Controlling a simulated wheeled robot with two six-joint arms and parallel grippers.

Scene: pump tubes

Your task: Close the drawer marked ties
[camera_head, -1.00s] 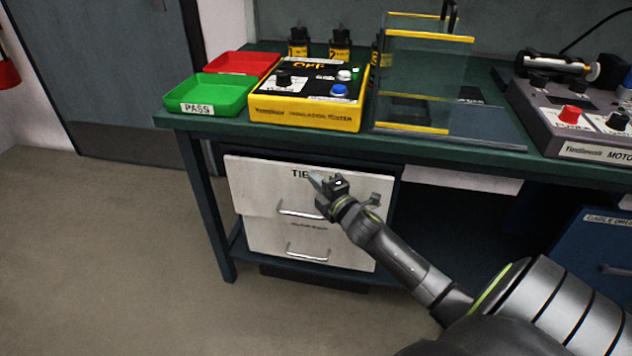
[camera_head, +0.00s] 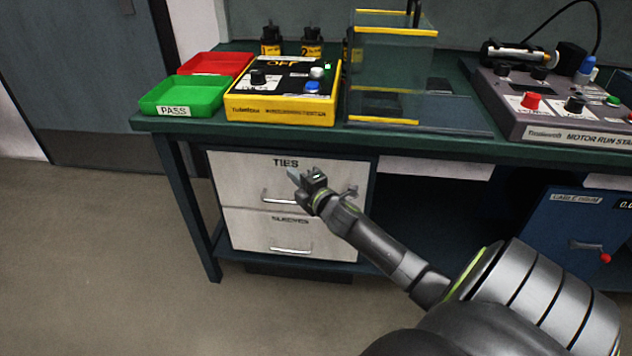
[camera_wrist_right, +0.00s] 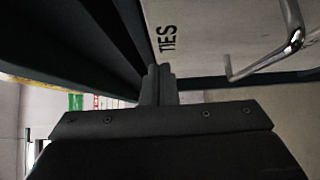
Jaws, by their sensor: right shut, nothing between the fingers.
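The drawer marked TIES (camera_head: 235,172) is the upper of two white drawers under the bench. In the head view its front looks flush with the lower drawer's front, and the lower label is in clear view. My right gripper (camera_head: 297,177) is shut and empty at the upper right part of the TIES front, close to it; I cannot tell whether it touches. In the right wrist view the TIES front (camera_wrist_right: 205,45) and its metal handle (camera_wrist_right: 292,35) show beside the shut fingers (camera_wrist_right: 158,85). My left gripper is not in view.
The lower drawer (camera_head: 245,231) sits directly below. The bench top (camera_head: 400,140) overhangs the drawers, with a yellow tester (camera_head: 285,113), a green PASS tray (camera_head: 185,95) and a clear guard (camera_head: 390,75) on it. A blue cabinet (camera_head: 560,235) stands at right. Floor at left is clear.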

